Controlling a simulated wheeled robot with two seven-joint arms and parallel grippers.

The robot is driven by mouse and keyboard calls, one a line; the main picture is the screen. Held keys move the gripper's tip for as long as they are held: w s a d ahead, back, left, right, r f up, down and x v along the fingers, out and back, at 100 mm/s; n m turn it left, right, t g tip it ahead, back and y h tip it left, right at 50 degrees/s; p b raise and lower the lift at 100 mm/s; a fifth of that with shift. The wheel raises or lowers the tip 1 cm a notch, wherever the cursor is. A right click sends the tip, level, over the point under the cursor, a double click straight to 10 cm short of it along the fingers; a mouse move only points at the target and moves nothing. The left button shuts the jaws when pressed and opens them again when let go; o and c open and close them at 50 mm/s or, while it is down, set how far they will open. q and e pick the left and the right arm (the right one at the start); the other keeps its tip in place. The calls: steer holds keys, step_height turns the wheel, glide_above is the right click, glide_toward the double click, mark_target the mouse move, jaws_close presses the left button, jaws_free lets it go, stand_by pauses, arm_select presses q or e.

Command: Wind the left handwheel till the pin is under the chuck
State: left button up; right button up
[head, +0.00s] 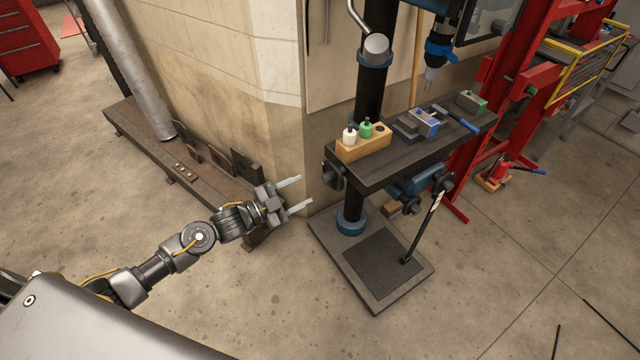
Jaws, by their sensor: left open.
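The left handwheel (333,176) is a dark round wheel on the left end of the drill press table (400,165). The chuck (430,74) hangs below the dark drill head with a blue ring above it, over the back of the table. A wooden block (364,148) on the table's left part holds a white peg (349,136) and a green peg (366,128). A blue-and-grey vise (424,122) sits further right. I cannot tell which piece is the pin. My left gripper (304,190) is open and empty, left of the handwheel and apart from it. My right gripper is out of view.
A grey block with a green part (472,102) sits at the table's far right. Another handwheel (443,182) is at the table's front. Below stand the press base (375,265) and a slanting rod (424,225). A wall corner (275,90) rises behind my gripper; a red frame (500,100) stands right.

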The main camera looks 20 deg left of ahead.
mark_target(323, 180)
arm_select(q)
steer(key=b+x, duration=0.2)
steer(key=x, duration=0.5)
steer(key=shift+f, duration=0.1)
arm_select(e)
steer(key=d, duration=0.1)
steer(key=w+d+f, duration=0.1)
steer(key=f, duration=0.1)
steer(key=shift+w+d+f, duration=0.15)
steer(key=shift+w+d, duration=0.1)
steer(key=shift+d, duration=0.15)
arm_select(q)
steer(key=shift+c, duration=0.4)
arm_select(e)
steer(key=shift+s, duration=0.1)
arm_select(q)
steer(key=c, duration=0.9)
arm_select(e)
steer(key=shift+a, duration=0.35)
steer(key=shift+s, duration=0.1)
